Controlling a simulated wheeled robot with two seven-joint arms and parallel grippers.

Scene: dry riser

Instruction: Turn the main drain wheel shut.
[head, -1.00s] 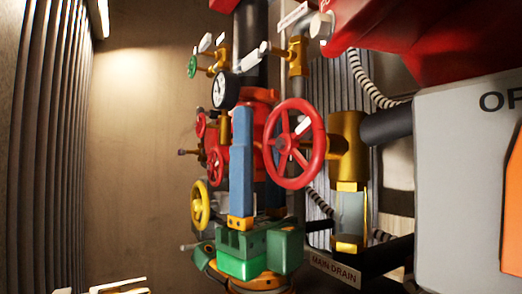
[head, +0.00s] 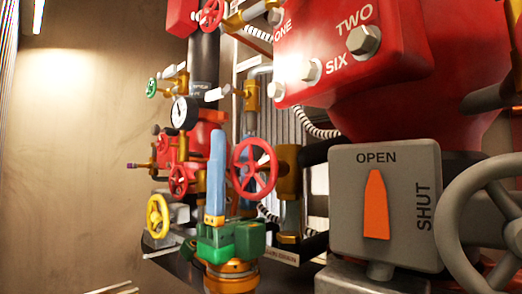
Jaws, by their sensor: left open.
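The main drain wheel (head: 238,168) is a red spoked handwheel left of centre in the head view, on a brass valve (head: 288,185). A small sign (head: 280,254) below it is seen too obliquely to read now. My left gripper (head: 232,150), with a green body and blue fingers, stands upright just left of the wheel. It is open. One finger is in front, left of the rim; the other shows partly behind the wheel. I cannot tell whether either touches it. My right gripper is not in view.
A grey box (head: 345,235) at right has an orange pointer (head: 376,205) toward OPEN, beside a grey handwheel (head: 470,215). A red casing (head: 400,90) hangs above. A gauge (head: 184,112), small red wheel (head: 178,180) and yellow wheel (head: 157,215) stand left. The far-left wall area is clear.

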